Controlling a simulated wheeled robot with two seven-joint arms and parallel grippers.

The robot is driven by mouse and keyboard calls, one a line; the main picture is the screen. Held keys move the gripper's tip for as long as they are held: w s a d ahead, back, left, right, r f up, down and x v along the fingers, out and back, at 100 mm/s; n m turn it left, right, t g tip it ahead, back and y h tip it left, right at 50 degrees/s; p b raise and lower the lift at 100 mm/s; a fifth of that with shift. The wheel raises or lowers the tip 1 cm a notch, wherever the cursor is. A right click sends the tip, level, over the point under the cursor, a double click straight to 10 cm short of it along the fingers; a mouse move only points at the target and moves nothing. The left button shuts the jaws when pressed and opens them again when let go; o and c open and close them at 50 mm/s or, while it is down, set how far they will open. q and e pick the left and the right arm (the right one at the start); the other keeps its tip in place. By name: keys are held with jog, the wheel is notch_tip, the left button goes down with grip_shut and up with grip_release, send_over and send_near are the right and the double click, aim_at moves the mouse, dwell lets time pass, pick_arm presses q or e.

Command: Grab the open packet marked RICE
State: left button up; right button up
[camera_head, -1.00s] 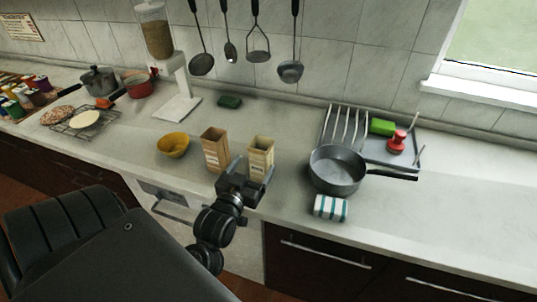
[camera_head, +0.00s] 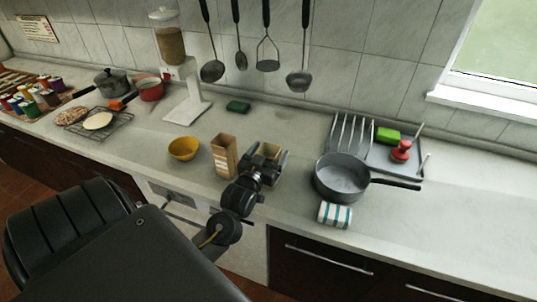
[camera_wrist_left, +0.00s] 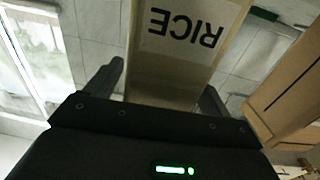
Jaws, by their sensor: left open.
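The open packet marked RICE (camera_wrist_left: 190,38) is a pale box-shaped packet. Its black lettering reads upside down in the left wrist view. In the head view the pale packet (camera_head: 269,150) is mostly hidden behind my left gripper (camera_head: 266,157). The left gripper is open. In the wrist view its fingers (camera_wrist_left: 164,80) stand on either side of the packet's lower visible part. I cannot tell whether either finger touches it. My right gripper is not in view.
A second, brown open packet (camera_head: 224,157) stands close on the left; it also shows in the wrist view (camera_wrist_left: 287,95). A yellow bowl (camera_head: 184,148) is further left. A grey pan (camera_head: 342,177) and a striped cloth roll (camera_head: 335,215) are on the right.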

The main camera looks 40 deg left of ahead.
pick_arm(q)
jog(key=shift+w+a, duration=0.15)
jog(key=shift+w, duration=0.5)
jog(key=c, duration=1.7)
